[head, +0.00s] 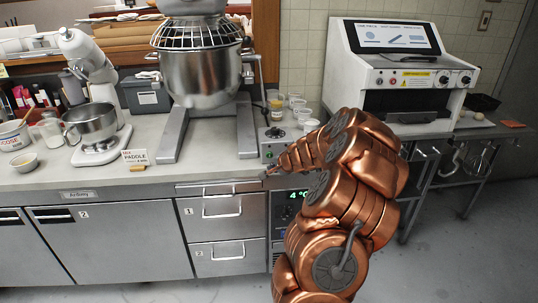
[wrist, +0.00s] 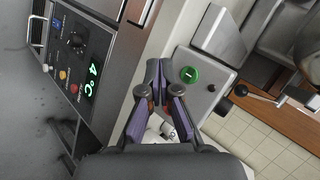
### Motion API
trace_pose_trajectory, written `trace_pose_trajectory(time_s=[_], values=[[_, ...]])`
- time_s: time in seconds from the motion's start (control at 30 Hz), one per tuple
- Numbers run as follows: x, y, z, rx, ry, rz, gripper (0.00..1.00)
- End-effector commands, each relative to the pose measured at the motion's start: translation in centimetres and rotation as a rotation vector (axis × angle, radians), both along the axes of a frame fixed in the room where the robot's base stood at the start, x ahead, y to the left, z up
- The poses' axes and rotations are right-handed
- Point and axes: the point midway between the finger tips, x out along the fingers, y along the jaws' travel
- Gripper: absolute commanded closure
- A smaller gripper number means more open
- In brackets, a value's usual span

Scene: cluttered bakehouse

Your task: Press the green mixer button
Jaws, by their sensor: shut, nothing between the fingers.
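The green mixer button (wrist: 189,74) is round with a white mark, set in the mixer's grey control box (wrist: 208,88). In the head view the control box (head: 283,138) stands on the counter at the right foot of the large mixer (head: 203,75). My gripper (wrist: 156,70) is shut and empty. In the wrist view its fingertips are just left of the button, and the button is not covered. I cannot tell the exact gap. In the head view my gripper (head: 270,171) is near the counter's front edge, below the box.
A panel with a 4 °C display (wrist: 92,80) lies below the counter edge. Several small cups (head: 298,107) stand behind the box. A lever (wrist: 243,91) sticks out near the box. A small white mixer (head: 97,110) and a PADDLE card (head: 135,156) are at left.

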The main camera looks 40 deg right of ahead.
Motion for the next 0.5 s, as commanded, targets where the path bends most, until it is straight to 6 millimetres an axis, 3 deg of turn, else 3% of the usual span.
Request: trace_pose_trajectory(time_s=[0.5], values=[[3.7, -2.7, 0.2, -0.001, -0.001, 0.001, 1.00]])
